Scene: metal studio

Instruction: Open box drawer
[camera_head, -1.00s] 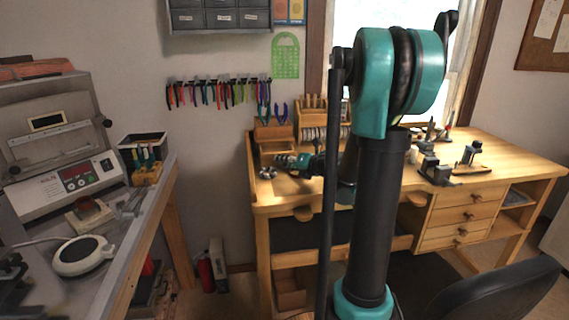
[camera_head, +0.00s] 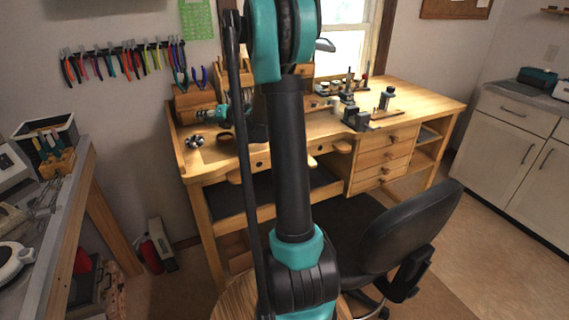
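A small wooden box (camera_head: 190,98) stands at the back left of the wooden workbench (camera_head: 440,100), with pliers at its top. My gripper (camera_head: 202,115) is at the front of this box and points left. It is small in the view, so I cannot tell whether it touches the box or whether its fingers are open or shut. My arm covers part of the bench to the right of the gripper. The front of the box is partly hidden by the gripper, and no opened drawer can be made out.
A black chair (camera_head: 410,230) stands close in front of the bench, right of my arm. The bench has several drawers (camera_head: 383,157). A grey side table (camera_head: 60,205) is at left, with a red extinguisher (camera_head: 150,255) on the floor between. Cabinets (camera_head: 515,140) stand at right.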

